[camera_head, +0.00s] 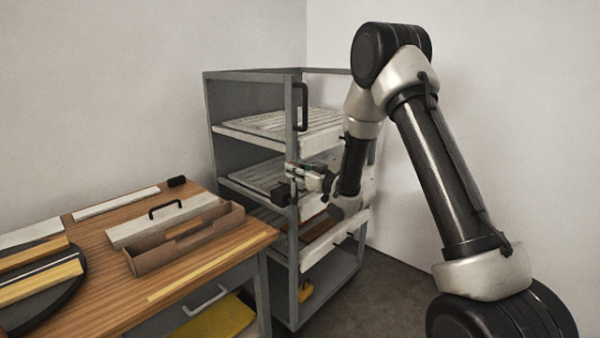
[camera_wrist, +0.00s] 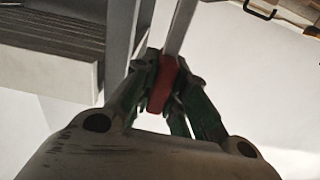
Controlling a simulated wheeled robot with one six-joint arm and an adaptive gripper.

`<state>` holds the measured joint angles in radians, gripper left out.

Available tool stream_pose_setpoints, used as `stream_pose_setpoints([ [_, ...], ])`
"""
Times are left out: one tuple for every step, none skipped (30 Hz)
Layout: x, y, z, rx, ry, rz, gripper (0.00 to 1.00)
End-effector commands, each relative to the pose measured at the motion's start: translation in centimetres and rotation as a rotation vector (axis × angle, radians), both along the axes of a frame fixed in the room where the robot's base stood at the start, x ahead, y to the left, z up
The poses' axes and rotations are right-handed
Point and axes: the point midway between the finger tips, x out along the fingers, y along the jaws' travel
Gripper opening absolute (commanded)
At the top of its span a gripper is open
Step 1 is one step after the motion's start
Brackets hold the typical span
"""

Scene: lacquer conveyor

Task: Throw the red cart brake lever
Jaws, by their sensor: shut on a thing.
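The red brake lever (camera_wrist: 165,85) shows in the wrist view, with a red grip and a pale grey shaft running up from it. My gripper (camera_wrist: 163,88) has its green-and-black fingers closed around the red grip. In the head view my gripper (camera_head: 288,185) is at the front post of the grey shelf cart (camera_head: 292,245), at about middle-shelf height. The lever cannot be made out there, as the gripper and wrist cover that spot.
The cart holds slatted white trays (camera_head: 290,122) and has a dark handle (camera_head: 300,107) on its post. Floor shows right of the cart.

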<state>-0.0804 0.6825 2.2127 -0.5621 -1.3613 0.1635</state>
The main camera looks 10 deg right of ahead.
Motion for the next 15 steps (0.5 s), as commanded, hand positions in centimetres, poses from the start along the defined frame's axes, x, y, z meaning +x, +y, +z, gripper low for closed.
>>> stream_pose_setpoints([
  [-0.4, 0.5, 0.0, -0.035, -0.024, 0.001, 0.00],
  [-0.5, 0.7, 0.0, -0.057, -0.040, 0.001, 0.00],
  [-0.8, 1.1, 0.0, -0.089, -0.063, 0.002, 0.00],
  [-1.0, 1.4, -0.1, -0.111, -0.080, 0.002, 0.00],
  [-1.1, 1.6, -0.1, -0.134, -0.096, 0.002, 0.00],
  [-1.4, 1.9, -0.2, -0.165, -0.119, 0.001, 0.00],
  [-1.6, 2.1, -0.3, -0.187, -0.134, 0.002, 0.00],
  [-1.7, 2.4, -0.3, -0.208, -0.150, 0.002, 0.00],
  [-2.0, 2.7, -0.4, -0.237, -0.171, 0.002, 0.00],
  [-2.1, 2.8, -0.5, -0.258, -0.186, 0.001, 0.00],
  [-2.2, 3.1, -0.5, -0.279, -0.202, 0.001, 0.00],
  [-2.4, 3.4, -0.7, -0.305, -0.220, 0.002, 0.00],
  [-2.6, 3.6, -0.8, -0.324, -0.235, 0.002, 0.00],
  [-2.7, 3.7, -0.9, -0.342, -0.247, 0.002, 0.00],
  [-2.9, 3.9, -1.0, -0.365, -0.263, 0.001, 0.00],
])
